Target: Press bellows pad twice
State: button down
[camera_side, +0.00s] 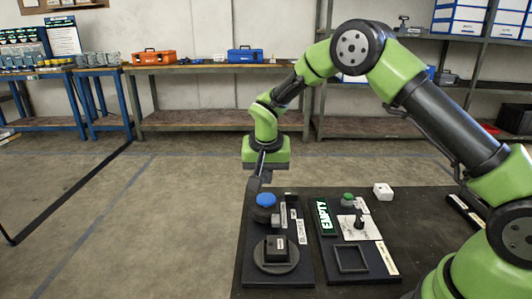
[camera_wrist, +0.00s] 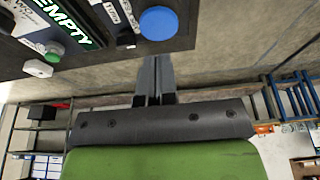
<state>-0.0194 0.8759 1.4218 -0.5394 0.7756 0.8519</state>
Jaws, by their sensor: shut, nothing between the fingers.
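The bellows pad appears to be the blue round pad (camera_side: 266,199) on a dark round base, at the far end of the left black panel (camera_side: 255,258). The blue pad also shows at the top of the wrist view (camera_wrist: 158,22). My gripper (camera_side: 255,183) points down, shut and empty, with its tips just above and slightly left of the pad in the side view. In the wrist view the two closed fingers (camera_wrist: 152,70) end a little short of the pad, with a visible gap in the picture. Whether they touch it cannot be told.
A black box (camera_side: 276,247) on a round disc stands nearer on the left panel. The right panel has a lit EMPTY sign (camera_side: 324,216), a green button (camera_side: 347,199), a knob (camera_side: 359,222) and a square frame (camera_side: 351,259). A white block (camera_side: 383,191) sits behind.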

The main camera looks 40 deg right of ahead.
jog(key=v, duration=0.7)
jog(key=shift+r, duration=0.35)
jog(key=shift+s, duration=0.1)
jog(key=s+a+r+n+t+y, duration=0.1)
jog(key=s+r+n+t+y, duration=0.1)
jog(key=s+r, duration=0.8)
jog(key=s+a+n+t+y, duration=0.1)
jog(key=s, duration=0.6)
jog(key=s+a+r+n+t+y, duration=0.1)
jog(key=s+a+n, duration=0.1)
jog(key=s, duration=0.6)
jog(key=shift+s+r+t, duration=0.3)
jog(key=shift+t, duration=0.1)
